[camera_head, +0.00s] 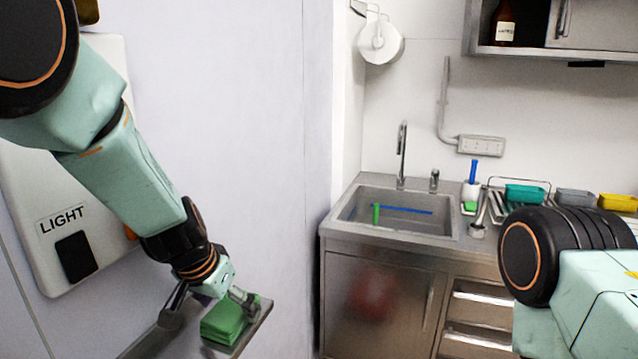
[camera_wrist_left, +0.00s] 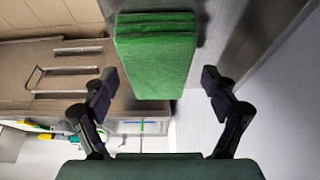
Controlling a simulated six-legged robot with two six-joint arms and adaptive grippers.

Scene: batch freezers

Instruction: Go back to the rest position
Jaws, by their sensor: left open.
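My left arm comes in from the left in the head view, and its gripper (camera_head: 213,292) is low, beside a stack of green cloths (camera_head: 226,321) on a small metal shelf (camera_head: 255,325). In the left wrist view the left gripper's fingers (camera_wrist_left: 160,95) are spread wide and empty. The green stack (camera_wrist_left: 155,55) lies ahead of the fingertips, and nothing is gripped. My right arm shows at the lower right of the head view, but its gripper is outside the frame.
A white wall panel marked LIGHT (camera_head: 62,221) with a dark switch is behind my left arm. A steel sink (camera_head: 350,229) stands in the counter at the centre. A drying rack with coloured tubs (camera_head: 525,195) is to its right. A paper roll (camera_head: 381,44) hangs above.

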